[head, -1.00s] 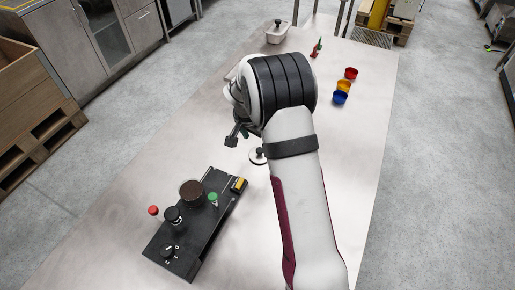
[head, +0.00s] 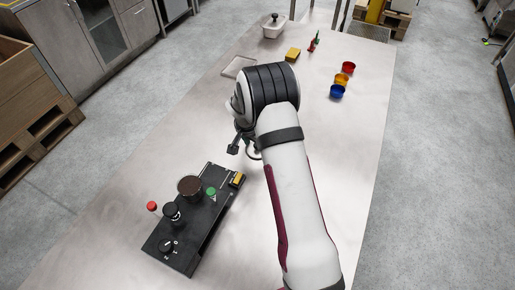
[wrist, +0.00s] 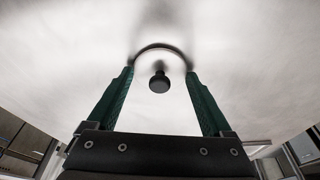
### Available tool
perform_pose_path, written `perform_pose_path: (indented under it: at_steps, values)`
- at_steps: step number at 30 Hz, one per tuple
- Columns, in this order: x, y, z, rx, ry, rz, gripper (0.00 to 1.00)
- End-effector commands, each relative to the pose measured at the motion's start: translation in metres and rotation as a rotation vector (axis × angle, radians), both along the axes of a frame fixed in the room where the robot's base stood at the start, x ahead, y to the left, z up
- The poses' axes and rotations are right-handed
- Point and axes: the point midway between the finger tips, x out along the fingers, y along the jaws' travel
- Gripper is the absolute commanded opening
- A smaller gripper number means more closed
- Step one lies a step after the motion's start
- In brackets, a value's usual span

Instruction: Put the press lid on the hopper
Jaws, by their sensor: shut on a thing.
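My gripper (head: 246,146) is shut on the press lid (head: 253,155), partly hidden by my arm in the head view. In the wrist view, the green fingers of my gripper (wrist: 160,75) stand either side of the lid's round rim, and its dark knob (wrist: 159,83) shows between them. I cannot tell whether the lid touches the table. The hopper, seemingly the round dark vessel with a brown inside (head: 190,186), stands on a black panel (head: 203,232) to the lower left of my gripper, with its top uncovered.
The panel also carries a black dial (head: 166,246), a black knob (head: 171,211), a green button (head: 211,191) and a yellow block (head: 236,179). Red (head: 348,67), yellow (head: 341,79) and blue (head: 337,91) cups stand far right.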

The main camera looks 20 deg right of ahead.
Motion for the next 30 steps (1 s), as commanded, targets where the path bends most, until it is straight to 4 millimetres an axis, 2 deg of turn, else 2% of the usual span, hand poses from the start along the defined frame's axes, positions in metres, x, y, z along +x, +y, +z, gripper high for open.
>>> perform_pose_path:
  at_steps: [1,2,10,14,17,30]
  values:
    - [0.0,0.0,0.0,0.0,0.0,0.0,0.29]
    - [0.0,0.0,0.0,0.0,0.0,0.0,0.21]
    - [0.001,0.0,0.006,0.0,-0.002,-0.001,0.2]
    - [0.001,0.0,0.023,-0.001,-0.003,0.0,0.2]
    - [0.001,0.0,0.044,-0.001,-0.004,-0.001,0.2]
    - [-0.067,-0.076,0.101,-0.001,-0.002,-0.005,0.2]
